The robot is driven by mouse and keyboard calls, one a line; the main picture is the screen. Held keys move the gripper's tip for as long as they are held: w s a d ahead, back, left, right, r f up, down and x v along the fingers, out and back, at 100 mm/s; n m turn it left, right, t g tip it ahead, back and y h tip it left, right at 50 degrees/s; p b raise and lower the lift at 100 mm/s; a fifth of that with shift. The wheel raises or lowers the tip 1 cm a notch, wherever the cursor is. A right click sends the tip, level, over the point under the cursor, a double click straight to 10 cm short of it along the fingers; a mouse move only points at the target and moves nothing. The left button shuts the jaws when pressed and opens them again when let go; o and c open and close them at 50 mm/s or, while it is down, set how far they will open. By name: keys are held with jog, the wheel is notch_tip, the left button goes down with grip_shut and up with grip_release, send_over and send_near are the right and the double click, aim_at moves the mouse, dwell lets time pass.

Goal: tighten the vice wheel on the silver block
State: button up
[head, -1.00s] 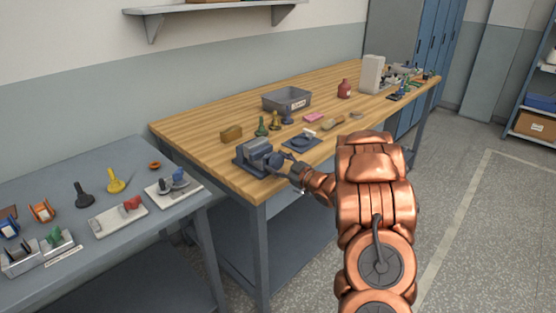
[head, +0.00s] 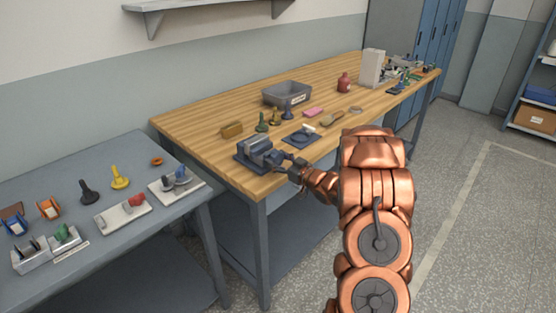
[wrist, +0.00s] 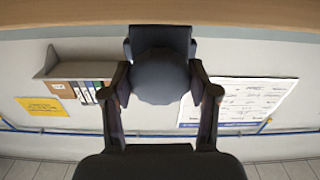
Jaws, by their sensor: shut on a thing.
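The blue-grey vice (head: 257,151) stands on the near left corner of the wooden bench in the head view. My gripper (head: 285,163) is at its right end, where the wheel is. In the wrist view, the dark round wheel (wrist: 160,78) fills the middle, with the vice body behind it. My gripper (wrist: 162,92) has one finger on each side of the wheel and is shut on it. I cannot make out the silver block between the vice jaws; the vice is too small in the head view and the wheel hides it in the wrist view.
A blue plate (head: 302,137) with a light-topped part lies just behind my gripper. A grey table (head: 130,255) with several fixtures is at left.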

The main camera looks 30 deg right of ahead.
jog(key=o, duration=1.2)
jog(key=shift+c, duration=0.2)
jog(key=v, duration=1.2)
jog(key=shift+r, duration=0.1)
